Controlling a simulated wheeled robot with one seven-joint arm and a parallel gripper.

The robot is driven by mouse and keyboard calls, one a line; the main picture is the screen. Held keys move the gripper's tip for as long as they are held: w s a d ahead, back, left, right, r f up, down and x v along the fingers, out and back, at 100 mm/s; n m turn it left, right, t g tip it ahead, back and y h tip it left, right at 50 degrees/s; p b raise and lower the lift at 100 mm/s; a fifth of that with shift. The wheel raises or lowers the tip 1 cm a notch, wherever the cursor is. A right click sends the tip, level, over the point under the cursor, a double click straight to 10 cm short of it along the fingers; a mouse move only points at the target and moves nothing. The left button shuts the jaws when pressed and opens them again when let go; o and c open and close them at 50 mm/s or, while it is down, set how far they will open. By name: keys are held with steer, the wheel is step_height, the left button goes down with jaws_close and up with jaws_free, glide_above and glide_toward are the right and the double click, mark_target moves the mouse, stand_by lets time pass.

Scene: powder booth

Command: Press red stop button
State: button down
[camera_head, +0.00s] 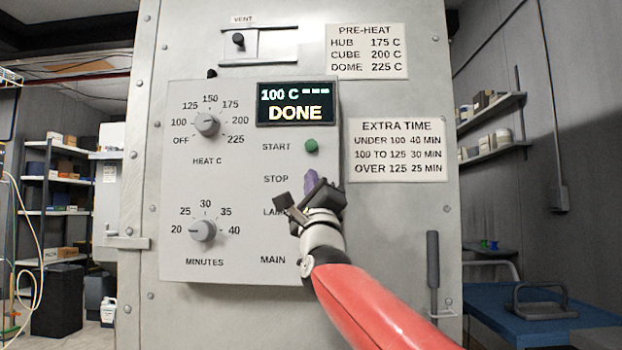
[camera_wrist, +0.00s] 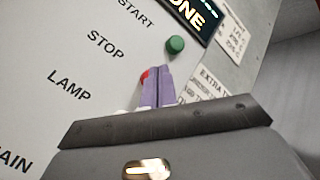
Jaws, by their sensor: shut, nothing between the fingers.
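The red stop button (camera_wrist: 145,77) shows as a small red edge beside my fingertips in the wrist view, by the STOP label. In the head view my gripper hides it. My gripper (camera_head: 311,183) is shut and empty, with its purple fingers in front of the panel beside the STOP label (camera_head: 276,179). In the wrist view the shut fingers (camera_wrist: 157,85) overlap most of the button. I cannot tell whether they touch it.
The green start button (camera_head: 311,145) sits just above my fingertips. The display (camera_head: 296,103) reads 100 C and DONE. The heat knob (camera_head: 206,124) and minutes knob (camera_head: 202,230) are on the left of the panel. A blue table (camera_head: 540,318) stands at the lower right.

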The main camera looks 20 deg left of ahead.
steer(key=shift+w+a, duration=0.15)
steer(key=shift+w, duration=0.35)
stand_by(0.8)
steer(key=shift+s, duration=0.1)
steer(key=shift+s+d+b, duration=0.2)
steer(key=shift+s+b, duration=0.4)
steer(key=shift+s, duration=0.1)
steer(key=shift+s+d+b, duration=0.2)
steer(key=shift+s+b, duration=0.35)
steer(key=shift+s, duration=0.3)
steer(key=shift+s+d+b, duration=0.2)
steer(key=shift+s+b, duration=0.4)
steer(key=shift+s, duration=0.2)
steer(key=shift+s+d+b, duration=0.2)
steer(key=shift+s+b, duration=0.35)
steer(key=shift+s, duration=0.3)
